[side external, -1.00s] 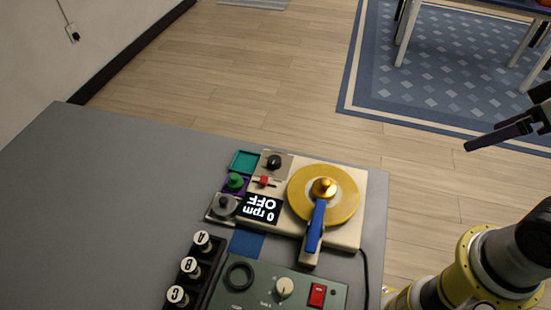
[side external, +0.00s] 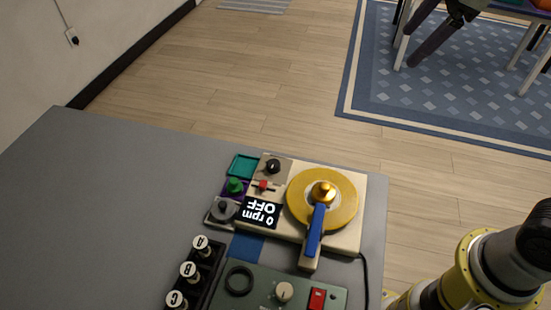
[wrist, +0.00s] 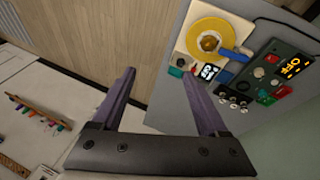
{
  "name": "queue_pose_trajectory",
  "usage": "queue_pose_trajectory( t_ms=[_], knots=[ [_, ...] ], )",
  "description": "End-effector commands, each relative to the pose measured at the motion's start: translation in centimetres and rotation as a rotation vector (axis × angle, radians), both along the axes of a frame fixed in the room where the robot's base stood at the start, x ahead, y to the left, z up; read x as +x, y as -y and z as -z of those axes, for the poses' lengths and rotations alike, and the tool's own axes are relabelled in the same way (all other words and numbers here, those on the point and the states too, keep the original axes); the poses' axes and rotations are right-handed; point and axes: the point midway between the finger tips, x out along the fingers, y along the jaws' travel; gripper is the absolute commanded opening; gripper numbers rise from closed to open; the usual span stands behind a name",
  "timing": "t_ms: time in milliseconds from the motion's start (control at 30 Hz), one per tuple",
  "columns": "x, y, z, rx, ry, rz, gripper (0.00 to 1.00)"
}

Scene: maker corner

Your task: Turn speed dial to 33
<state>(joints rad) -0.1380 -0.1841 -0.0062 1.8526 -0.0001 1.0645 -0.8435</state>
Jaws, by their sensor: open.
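The record player (side external: 345,241) is a cream box with a yellow platter (side external: 335,190) and a blue tonearm (side external: 316,228). Its display (side external: 261,211) reads "0 rpm OFF", upside down in the side view. A black round knob (side external: 272,166), likely the speed dial, sits on a plate at its far left corner. A red switch (side external: 263,185) lies between knob and display. My gripper (side external: 410,45) is high at the top right of the side view, well away from the player. In the wrist view its two fingers (wrist: 160,78) are spread with nothing between them; the player (wrist: 185,45) appears upper right.
A green panel (side external: 256,287) with a knob and red switch stands in front of the player. Several lettered knobs (side external: 189,270) stand in a black rack left of it. Small coloured blocks with a green knob (side external: 235,185) adjoin the player. The grey table's left side (side external: 110,210) is clear.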

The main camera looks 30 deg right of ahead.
Motion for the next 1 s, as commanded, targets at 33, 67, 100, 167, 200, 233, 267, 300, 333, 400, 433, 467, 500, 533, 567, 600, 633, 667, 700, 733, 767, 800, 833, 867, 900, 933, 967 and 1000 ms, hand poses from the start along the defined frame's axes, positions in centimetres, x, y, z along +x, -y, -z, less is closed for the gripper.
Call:
queue_pose_trajectory(
  t_ms=[33, 67, 100, 167, 200, 233, 267, 300, 333, 400, 433, 467, 500, 533, 567, 600, 633, 667, 700, 733, 767, 800, 833, 867, 900, 933, 967, 1000],
  knots=[
    [2.0, -1.1, 0.5, -0.018, -0.023, -0.057, 0.77],
    [3.1, -1.7, 0.8, -0.030, -0.035, -0.092, 0.77],
    [4.5, -2.5, 1.3, -0.044, -0.049, -0.136, 0.77],
    [6.5, -3.8, 2.1, -0.063, -0.071, -0.198, 0.77],
    [7.8, -4.8, 2.9, -0.076, -0.088, -0.239, 0.77],
    [8.7, -5.5, 3.5, -0.085, -0.100, -0.270, 0.77],
    [9.6, -6.3, 4.2, -0.093, -0.112, -0.297, 0.77],
    [10.8, -7.3, 5.3, -0.102, -0.129, -0.335, 0.77],
    [11.6, -8.1, 6.1, -0.109, -0.142, -0.362, 0.77],
    [13.3, -10.0, 8.3, -0.124, -0.175, -0.418, 0.77],
    [13.9, -10.9, 9.4, -0.129, -0.189, -0.439, 0.77],
    [14.5, -11.7, 10.5, -0.134, -0.205, -0.458, 0.77],
    [15.1, -12.8, 12.0, -0.140, -0.225, -0.480, 0.77],
    [15.5, -13.5, 13.1, -0.143, -0.240, -0.493, 0.77],
    [15.8, -14.3, 14.3, -0.147, -0.255, -0.504, 0.77],
    [16.1, -15.2, 15.7, -0.151, -0.274, -0.518, 0.77],
    [16.2, -15.8, 16.8, -0.154, -0.289, -0.527, 0.77],
    [16.3, -16.3, 17.8, -0.157, -0.302, -0.536, 0.77],
    [16.3, -16.9, 19.0, -0.162, -0.321, -0.547, 0.77],
    [16.1, -17.2, 19.9, -0.164, -0.335, -0.553, 0.77],
    [16.0, -17.5, 20.7, -0.168, -0.348, -0.560, 0.77],
    [15.7, -17.8, 21.5, -0.171, -0.364, -0.567, 0.77],
    [15.6, -18.0, 22.0, -0.173, -0.372, -0.571, 0.77],
    [15.5, -18.2, 22.4, -0.174, -0.379, -0.574, 0.77],
    [15.3, -18.4, 22.7, -0.176, -0.384, -0.578, 0.77],
    [15.3, -18.5, 22.9, -0.177, -0.385, -0.581, 0.77],
    [15.2, -18.6, 23.0, -0.177, -0.384, -0.583, 0.77],
    [15.2, -18.6, 23.3, -0.177, -0.383, -0.583, 0.77]
  ],
)
